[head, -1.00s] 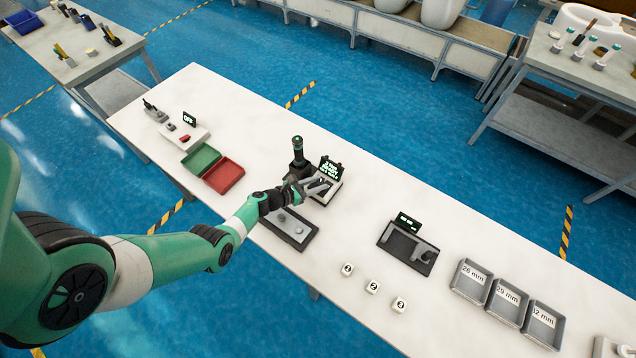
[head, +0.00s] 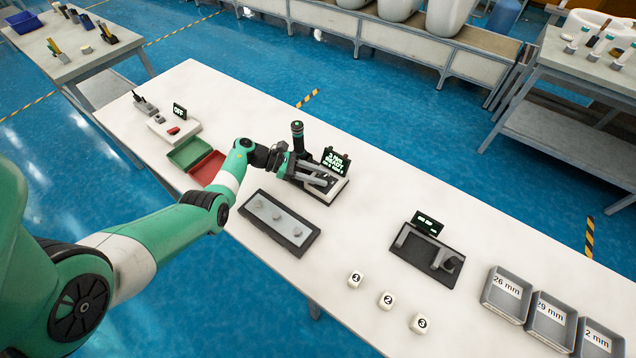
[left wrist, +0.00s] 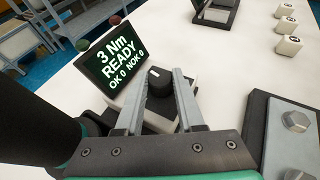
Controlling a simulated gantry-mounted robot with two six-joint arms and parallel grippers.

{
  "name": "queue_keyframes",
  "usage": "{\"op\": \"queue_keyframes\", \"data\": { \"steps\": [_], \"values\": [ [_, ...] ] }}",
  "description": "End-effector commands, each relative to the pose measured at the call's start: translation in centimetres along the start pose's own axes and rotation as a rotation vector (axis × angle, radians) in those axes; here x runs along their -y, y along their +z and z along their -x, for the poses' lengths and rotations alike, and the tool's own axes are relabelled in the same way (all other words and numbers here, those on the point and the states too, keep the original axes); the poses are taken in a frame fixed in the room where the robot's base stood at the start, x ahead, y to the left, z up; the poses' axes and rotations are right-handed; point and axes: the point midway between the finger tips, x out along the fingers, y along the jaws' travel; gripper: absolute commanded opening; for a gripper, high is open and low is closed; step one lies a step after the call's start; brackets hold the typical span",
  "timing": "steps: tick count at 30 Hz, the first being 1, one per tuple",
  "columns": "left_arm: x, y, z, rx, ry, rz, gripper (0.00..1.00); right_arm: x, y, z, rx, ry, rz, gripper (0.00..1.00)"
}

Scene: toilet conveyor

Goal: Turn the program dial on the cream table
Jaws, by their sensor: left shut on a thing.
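The program dial (left wrist: 160,80) is a dark round knob with a pale mark, on a light station in front of a tilted black display (left wrist: 111,57). The display reads "3 Nm READY OK 0 NOK 0". My left gripper (left wrist: 163,84) is shut on the dial, one finger on each side of it. In the head view my left gripper (head: 325,177) covers the dial at the station (head: 339,187) on the cream table (head: 370,205). My right gripper is in neither view.
A dark upright tool (head: 298,137) stands close behind my gripper. A dark-edged tray with bolts (head: 278,222) lies in front. Red (head: 207,168) and green (head: 188,153) bins are left. Numbered cubes (head: 387,300), a dark fixture (head: 427,253) and grey trays (head: 507,288) are right.

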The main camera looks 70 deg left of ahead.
Motion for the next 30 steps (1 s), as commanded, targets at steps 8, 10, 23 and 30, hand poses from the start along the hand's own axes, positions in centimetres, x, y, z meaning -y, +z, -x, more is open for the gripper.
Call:
{"op": "queue_keyframes", "data": {
  "steps": [8, 10, 23, 30],
  "values": [
    [-0.03, 0.24, 0.07, 0.001, -0.019, -0.010, 0.00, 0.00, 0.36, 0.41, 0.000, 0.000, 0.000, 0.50],
    [-0.02, 0.27, 0.07, 0.002, -0.020, -0.010, 0.00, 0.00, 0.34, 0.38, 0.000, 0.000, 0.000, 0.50],
    [0.02, 0.16, 0.03, 0.001, -0.019, -0.008, 0.68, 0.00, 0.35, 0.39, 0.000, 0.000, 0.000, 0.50],
    [-0.01, 0.12, 0.39, 0.000, -0.018, -0.008, 0.68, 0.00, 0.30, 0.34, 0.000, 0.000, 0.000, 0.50]
  ]
}}
